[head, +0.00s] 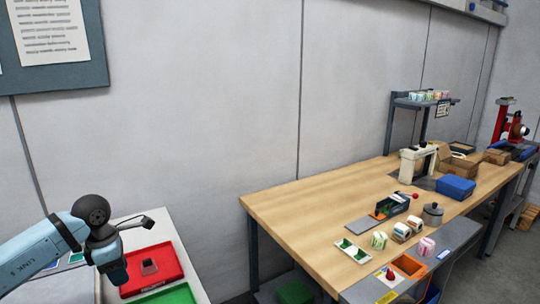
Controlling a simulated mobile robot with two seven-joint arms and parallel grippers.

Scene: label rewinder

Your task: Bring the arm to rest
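My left arm (42,252) comes in from the left edge, pale blue with a dark round joint. Its wrist bends downward, and the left gripper (117,274) hangs at its lower end, in front of a white side table with a red tray. The fingers are small and dark here, so I cannot tell whether they are open or shut. I see nothing clearly held. A small dark part on a thin bar sticks out to the right of the wrist. My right arm and gripper are not in view.
The red tray (165,272) and a green tray (172,296) are close by the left gripper.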

